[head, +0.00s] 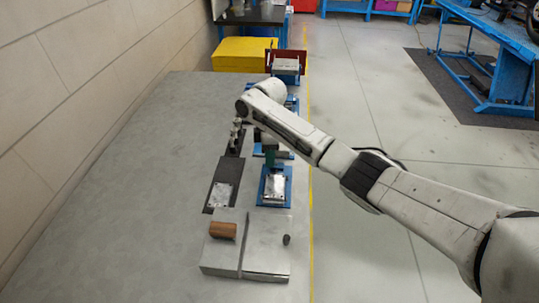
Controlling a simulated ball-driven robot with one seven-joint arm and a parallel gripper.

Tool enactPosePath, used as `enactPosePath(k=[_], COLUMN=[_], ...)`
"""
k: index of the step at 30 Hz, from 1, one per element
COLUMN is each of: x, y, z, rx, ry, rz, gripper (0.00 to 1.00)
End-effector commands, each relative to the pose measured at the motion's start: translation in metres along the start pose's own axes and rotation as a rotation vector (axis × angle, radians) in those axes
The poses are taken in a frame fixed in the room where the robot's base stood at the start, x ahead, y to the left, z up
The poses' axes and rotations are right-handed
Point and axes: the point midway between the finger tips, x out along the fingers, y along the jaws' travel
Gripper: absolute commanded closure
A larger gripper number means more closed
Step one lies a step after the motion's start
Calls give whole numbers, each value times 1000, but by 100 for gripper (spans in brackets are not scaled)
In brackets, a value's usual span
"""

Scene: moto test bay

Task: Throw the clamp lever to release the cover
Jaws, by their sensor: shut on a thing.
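My arm reaches in from the right, and its wrist hangs over the row of fixtures on the grey bench. My gripper is hidden behind the wrist, so I cannot see its fingers or what they hold. A small blue fixture with a green part (270,157) shows just below the wrist, partly covered by the arm. Nearer me stands a blue fixture with a bright metal plate (275,186). The clamp lever and the cover cannot be told apart clearly at this size.
The grey bench (120,190) is bare on its left. Dark plates with small metal parts (221,194) lie left of the fixtures. In front are a metal block (267,255) and a brown cylinder (223,231). A yellow box (243,50) and red-backed fixture (286,66) stand behind.

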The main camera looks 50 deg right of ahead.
Motion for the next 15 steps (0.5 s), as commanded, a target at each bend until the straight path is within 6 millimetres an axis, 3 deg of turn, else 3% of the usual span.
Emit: enactPosePath(k=[15], x=[-2], y=[0], z=[1], rx=[-2], ry=[28], rz=[4], gripper=[100])
